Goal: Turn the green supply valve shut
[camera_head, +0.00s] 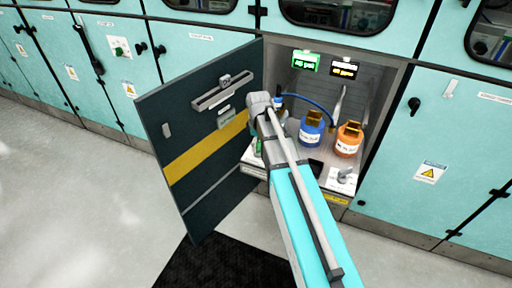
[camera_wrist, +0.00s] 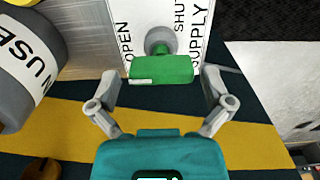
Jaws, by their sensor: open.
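The green supply valve's handle (camera_wrist: 162,70) is a bar on a grey round stem, lying crosswise in the wrist view. It is mounted on a white plate (camera_wrist: 180,12) marked OPEN on the left, SHUT and SUPPLY on the right. My gripper (camera_wrist: 160,80) is open, with one finger near each end of the handle; I cannot tell whether either touches it. In the head view a small part of the green handle (camera_head: 258,147) shows at the left of the open bay, beside my arm. My gripper's fingers are hidden there.
A dark door (camera_head: 200,135) with a yellow stripe hangs open close to my arm's left. A blue canister (camera_head: 311,130) and an orange canister (camera_head: 348,140) stand in the bay. A grey valve handle (camera_head: 345,175) is at front right. Two small displays glow behind.

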